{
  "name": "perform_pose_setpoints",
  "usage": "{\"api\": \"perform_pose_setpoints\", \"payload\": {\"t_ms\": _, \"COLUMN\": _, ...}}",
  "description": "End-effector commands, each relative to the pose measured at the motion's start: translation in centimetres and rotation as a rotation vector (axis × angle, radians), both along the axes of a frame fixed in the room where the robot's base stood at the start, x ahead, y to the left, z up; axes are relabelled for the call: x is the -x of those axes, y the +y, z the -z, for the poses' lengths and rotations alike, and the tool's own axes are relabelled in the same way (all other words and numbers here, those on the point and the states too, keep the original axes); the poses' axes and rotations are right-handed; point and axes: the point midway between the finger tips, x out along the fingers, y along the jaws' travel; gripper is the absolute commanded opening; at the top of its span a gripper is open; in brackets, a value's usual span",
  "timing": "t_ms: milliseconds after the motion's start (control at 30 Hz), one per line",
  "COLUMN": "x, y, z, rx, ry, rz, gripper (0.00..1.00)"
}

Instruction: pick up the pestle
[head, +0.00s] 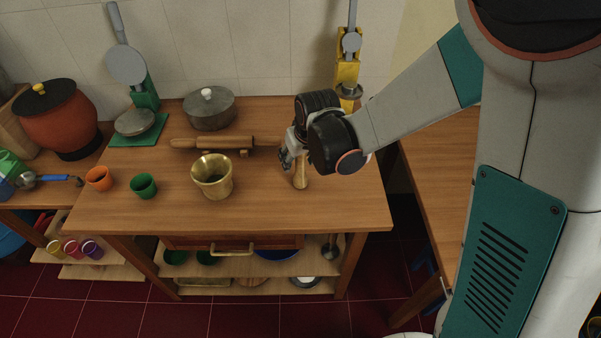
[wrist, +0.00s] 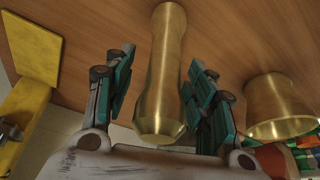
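The brass pestle (head: 300,177) is on the wooden table, right of the brass mortar (head: 212,178). It seems to stand upright. My gripper (head: 289,160) is at the pestle's upper part, which it partly hides in the head view. In the wrist view the pestle (wrist: 164,75) runs between my two teal fingers. A gap shows on its left side and a narrower one on its right, so the fingers look open around it. The mortar also shows at the right of the wrist view (wrist: 280,108).
A rolling pin (head: 225,143) lies on its stand behind the mortar, near my gripper. A lidded pot (head: 209,108) stands behind it. A green cup (head: 144,186) and a yellow scale-like device (head: 346,75) are on the table. The table's front right is clear.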

Motion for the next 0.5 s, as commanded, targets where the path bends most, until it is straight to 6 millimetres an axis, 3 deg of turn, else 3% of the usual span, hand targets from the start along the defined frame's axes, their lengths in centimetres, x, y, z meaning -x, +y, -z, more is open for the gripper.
{"api": "perform_pose_setpoints", "payload": {"t_ms": 33, "x": 0.01, "y": 0.0, "z": -0.03, "rx": 0.0, "ry": 0.0, "rz": 0.0, "gripper": 0.41}}
{"api": "perform_pose_setpoints", "payload": {"t_ms": 200, "x": 0.01, "y": 0.0, "z": -0.03, "rx": 0.0, "ry": 0.0, "rz": 0.0, "gripper": 0.03}}
{"api": "perform_pose_setpoints", "payload": {"t_ms": 500, "x": 0.01, "y": 0.0, "z": -0.06, "rx": 0.0, "ry": 0.0, "rz": 0.0, "gripper": 0.02}}
